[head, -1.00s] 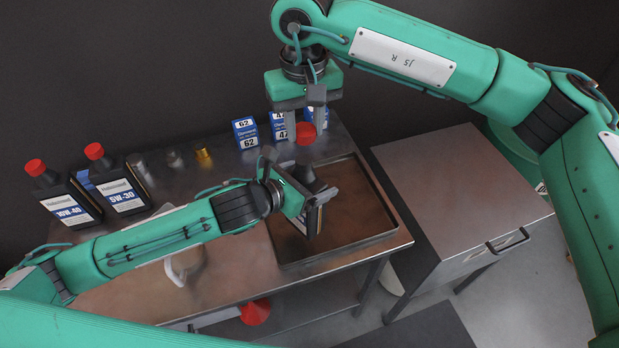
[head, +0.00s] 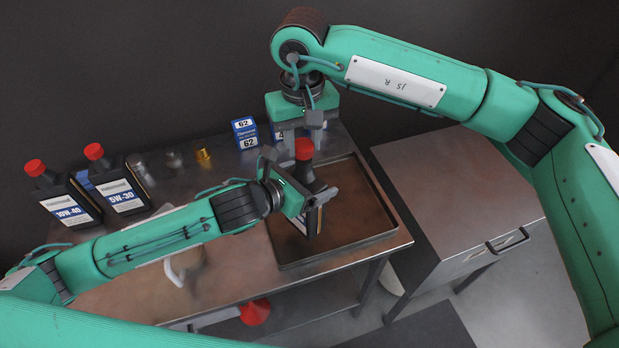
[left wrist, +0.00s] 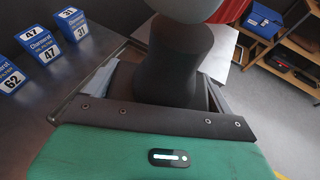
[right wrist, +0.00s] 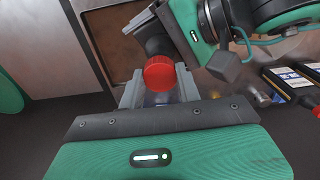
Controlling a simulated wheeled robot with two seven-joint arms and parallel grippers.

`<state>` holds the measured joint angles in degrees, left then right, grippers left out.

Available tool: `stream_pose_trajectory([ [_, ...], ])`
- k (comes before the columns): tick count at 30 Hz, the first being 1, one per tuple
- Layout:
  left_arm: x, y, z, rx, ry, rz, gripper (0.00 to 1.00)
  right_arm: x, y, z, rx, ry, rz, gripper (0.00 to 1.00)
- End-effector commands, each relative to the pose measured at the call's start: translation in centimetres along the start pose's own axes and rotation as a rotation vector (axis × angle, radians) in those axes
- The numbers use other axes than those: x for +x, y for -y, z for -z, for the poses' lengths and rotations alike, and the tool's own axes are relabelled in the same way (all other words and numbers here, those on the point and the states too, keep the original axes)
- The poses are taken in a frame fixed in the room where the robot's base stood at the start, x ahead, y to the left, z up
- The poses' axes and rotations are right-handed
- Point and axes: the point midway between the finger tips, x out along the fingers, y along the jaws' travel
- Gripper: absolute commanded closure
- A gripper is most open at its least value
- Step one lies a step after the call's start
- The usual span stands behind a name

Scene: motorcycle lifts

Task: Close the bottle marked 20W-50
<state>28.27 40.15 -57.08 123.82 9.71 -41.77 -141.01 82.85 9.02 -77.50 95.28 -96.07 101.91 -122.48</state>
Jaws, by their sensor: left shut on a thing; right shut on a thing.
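A black bottle (head: 304,175) stands over the metal tray, its label mostly hidden, so I cannot read its marking. My left gripper (head: 312,199) is shut on it. In the left wrist view its dark body (left wrist: 178,62) fills the space between the fingers. My right gripper (head: 303,133) points down above the bottle, shut on a red cap (head: 304,149). The cap also shows between the fingertips in the right wrist view (right wrist: 160,73). The cap is right over the bottle's neck. I cannot tell whether it touches the neck.
The shallow tray (head: 376,241) lies on the metal bench. Bottles marked 10W-40 (head: 70,207) and 5W-30 (head: 120,192) stand at the left, red-capped. Small blue-and-white boxes (head: 245,133) stand behind. A red funnel (head: 255,312) is below. A cabinet (head: 450,190) stands right.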

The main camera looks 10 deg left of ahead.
Motion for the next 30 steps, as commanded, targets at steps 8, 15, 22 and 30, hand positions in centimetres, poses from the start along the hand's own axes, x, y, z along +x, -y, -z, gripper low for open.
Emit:
stream_pose_trajectory([
  [8, 0.0, 0.0, -0.2, 0.001, 0.004, 0.000, 0.84, 0.0, 0.0, 0.0, 0.000, 0.000, -0.001, 0.87],
  [15, 0.0, 0.0, -0.2, 0.001, 0.004, 0.000, 0.84, -0.1, 0.0, -0.1, 0.000, 0.002, -0.002, 0.87],
  [22, 0.0, 0.0, -0.2, 0.001, 0.004, 0.000, 0.84, 0.0, 0.0, -0.1, 0.000, 0.002, -0.002, 0.87],
  [30, 0.0, 0.0, -0.2, 0.001, 0.004, 0.000, 0.84, 1.2, 0.1, -0.1, 0.000, 0.003, 0.000, 0.87],
])
